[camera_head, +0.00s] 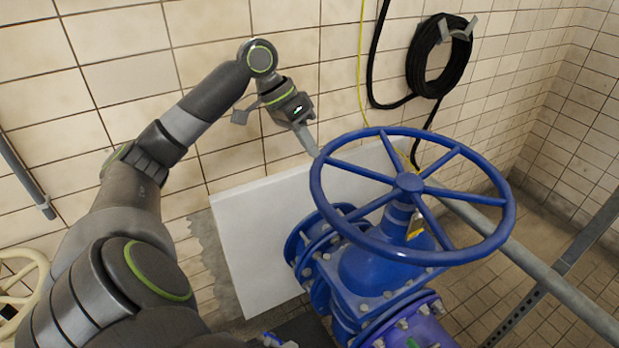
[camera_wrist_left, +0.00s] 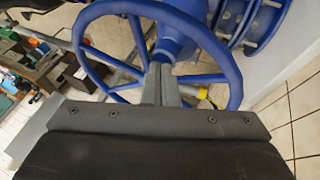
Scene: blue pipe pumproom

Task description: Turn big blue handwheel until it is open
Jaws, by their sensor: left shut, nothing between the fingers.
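The big blue handwheel (camera_head: 407,183) sits on top of a blue valve body (camera_head: 378,272) in the head view, right of centre. Its rim and spokes also show in the left wrist view (camera_wrist_left: 203,79). My left gripper (camera_head: 313,151) is at the wheel's far left rim in the head view, its fingers closed together with nothing between them. In the left wrist view the shut fingers (camera_wrist_left: 161,75) overlap the wheel opening, pointing towards the hub. I cannot tell whether they touch the rim or a spoke. My right gripper does not show.
A grey pipe (camera_head: 540,270) runs diagonally under the wheel to the right. A coiled black hose (camera_head: 440,55) hangs on the tiled wall behind. A yellow tag (camera_head: 414,225) hangs below the wheel. A cream handwheel (camera_head: 18,285) stands at the left edge.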

